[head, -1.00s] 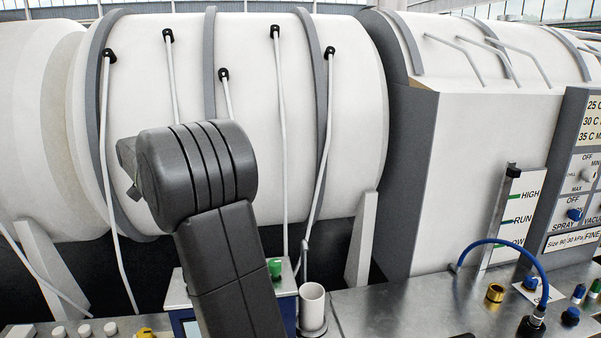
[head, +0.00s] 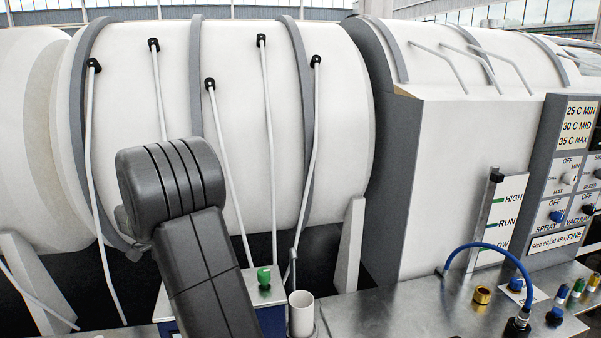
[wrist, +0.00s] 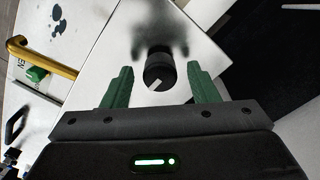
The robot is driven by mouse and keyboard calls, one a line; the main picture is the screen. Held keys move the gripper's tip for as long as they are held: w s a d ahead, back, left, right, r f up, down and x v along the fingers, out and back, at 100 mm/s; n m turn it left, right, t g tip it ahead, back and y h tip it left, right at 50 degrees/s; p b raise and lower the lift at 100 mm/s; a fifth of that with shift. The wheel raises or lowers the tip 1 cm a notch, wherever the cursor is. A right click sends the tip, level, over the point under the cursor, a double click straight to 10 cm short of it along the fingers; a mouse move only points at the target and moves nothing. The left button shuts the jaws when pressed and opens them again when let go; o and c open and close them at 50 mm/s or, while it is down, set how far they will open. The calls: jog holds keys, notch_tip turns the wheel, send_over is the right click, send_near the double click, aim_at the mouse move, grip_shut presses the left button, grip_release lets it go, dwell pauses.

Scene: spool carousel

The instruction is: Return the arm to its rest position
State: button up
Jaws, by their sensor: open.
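My gripper (wrist: 160,85) shows in the wrist view with its two green fingers spread apart.
A large white drum (head: 340,130) stands behind the arm. A control panel (head: 565,180) stands right. A yellow handle (wrist: 45,58) shows in the wrist view.

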jog(key=shift+r, duration=0.1)
notch_tip(320, 180, up, 13)
jog(key=b, duration=0.2)
notch_tip(320, 180, down, 14)
jog(key=shift+r+p, duration=0.25)
jog(key=shift+p, duration=0.85)
jog(key=shift+r+n, duration=0.1)
jog(key=shift+n, duration=0.3)
jog(key=n, duration=0.9)
jog(key=shift+n+b, duration=0.3)
jog(key=n, duration=1)
jog(key=shift+b, duration=0.35)
jog(key=shift+n, duration=0.3)
